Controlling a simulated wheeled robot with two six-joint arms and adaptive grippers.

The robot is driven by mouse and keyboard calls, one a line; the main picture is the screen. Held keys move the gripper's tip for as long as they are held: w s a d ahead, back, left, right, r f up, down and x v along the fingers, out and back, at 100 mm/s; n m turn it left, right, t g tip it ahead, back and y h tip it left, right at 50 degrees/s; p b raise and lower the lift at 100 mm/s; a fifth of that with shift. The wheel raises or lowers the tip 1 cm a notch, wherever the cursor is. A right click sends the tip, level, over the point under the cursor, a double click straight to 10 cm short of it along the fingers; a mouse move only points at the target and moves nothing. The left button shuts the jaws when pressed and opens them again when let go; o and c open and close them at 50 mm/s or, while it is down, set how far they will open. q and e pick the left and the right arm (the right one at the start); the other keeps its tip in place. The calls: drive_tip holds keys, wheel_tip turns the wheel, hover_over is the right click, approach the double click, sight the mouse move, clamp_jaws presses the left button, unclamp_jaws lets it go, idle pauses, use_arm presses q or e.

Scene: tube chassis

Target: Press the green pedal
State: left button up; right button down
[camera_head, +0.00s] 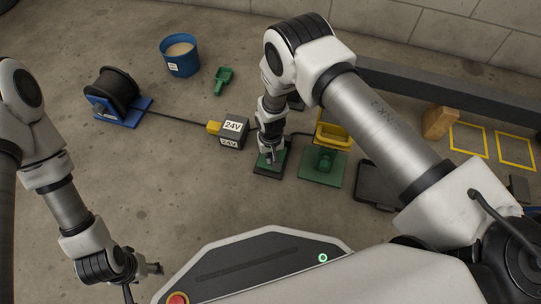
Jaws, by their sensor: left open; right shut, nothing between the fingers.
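The green pedal (277,160) sits on a dark base on the floor, near the middle of the camera_head view. My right gripper (268,156) points down over the pedal and is shut with nothing in it. Its fingertips overlap the green top; I cannot tell whether they touch it or how far the pedal is tilted. The gripper hides part of the pedal. My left gripper (155,268) is open and empty at the lower left, well away from the pedal.
Right of the pedal stands a green plate (318,178) with a yellow-framed part (333,135). A 24V box (233,129) is at its left, cabled to a reel (113,92). Behind are a blue bucket (181,56) and green scoop (223,79). The left floor is mostly clear.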

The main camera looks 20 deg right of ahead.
drive_tip(key=shift+r+p, duration=0.2)
drive_tip(key=shift+p, duration=0.1)
wheel_tip(320, 180, up, 8)
drive_tip(key=p, duration=0.7)
drive_tip(key=shift+r+p, duration=0.25)
drive_tip(key=shift+p, duration=0.05)
drive_tip(key=shift+s, duration=0.1)
